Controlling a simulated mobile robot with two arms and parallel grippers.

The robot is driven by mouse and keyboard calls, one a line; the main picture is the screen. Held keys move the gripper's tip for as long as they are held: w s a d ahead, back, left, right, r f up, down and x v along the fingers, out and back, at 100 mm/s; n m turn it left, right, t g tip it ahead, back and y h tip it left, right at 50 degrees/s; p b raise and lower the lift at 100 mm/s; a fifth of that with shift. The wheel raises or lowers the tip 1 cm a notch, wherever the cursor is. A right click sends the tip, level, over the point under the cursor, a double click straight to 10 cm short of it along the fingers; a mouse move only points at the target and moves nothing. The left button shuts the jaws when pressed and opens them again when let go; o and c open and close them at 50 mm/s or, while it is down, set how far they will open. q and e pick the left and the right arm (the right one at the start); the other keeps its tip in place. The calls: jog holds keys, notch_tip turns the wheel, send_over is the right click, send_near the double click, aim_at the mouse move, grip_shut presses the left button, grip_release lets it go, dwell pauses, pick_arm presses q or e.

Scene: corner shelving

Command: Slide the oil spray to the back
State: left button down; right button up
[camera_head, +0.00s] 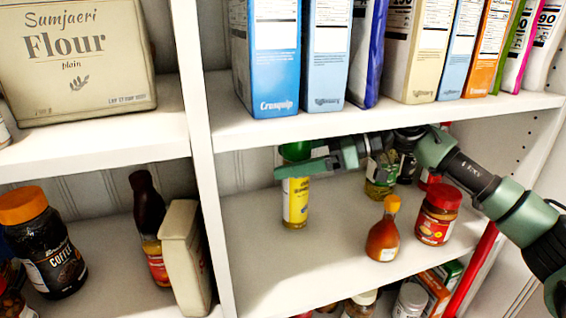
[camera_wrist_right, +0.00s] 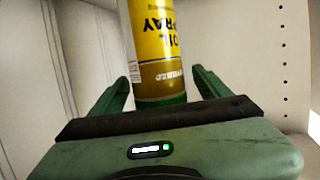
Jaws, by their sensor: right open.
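The oil spray (camera_head: 295,204) is a tall yellow can with a green cap. It stands upright on the middle shelf of the right-hand section, left of the other bottles. My right gripper (camera_head: 290,170) reaches in from the right at the can's upper part, and a green finger crosses in front of it. In the right wrist view the oil spray (camera_wrist_right: 156,60) appears upside down between the two open fingers (camera_wrist_right: 161,78), with a gap on each side. The far finger is hidden in the head view. My left gripper is not in view.
An orange-capped sauce bottle (camera_head: 383,238) and a red-lidded jar (camera_head: 437,215) stand to the right on this shelf. A glass jar (camera_head: 380,175) stands behind my arm. A white upright (camera_head: 207,170) is at left; boxes fill the shelf above. The shelf's front left is clear.

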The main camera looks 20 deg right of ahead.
jog(key=b+v, duration=0.1)
jog(key=v, duration=0.5)
dwell(0.4)
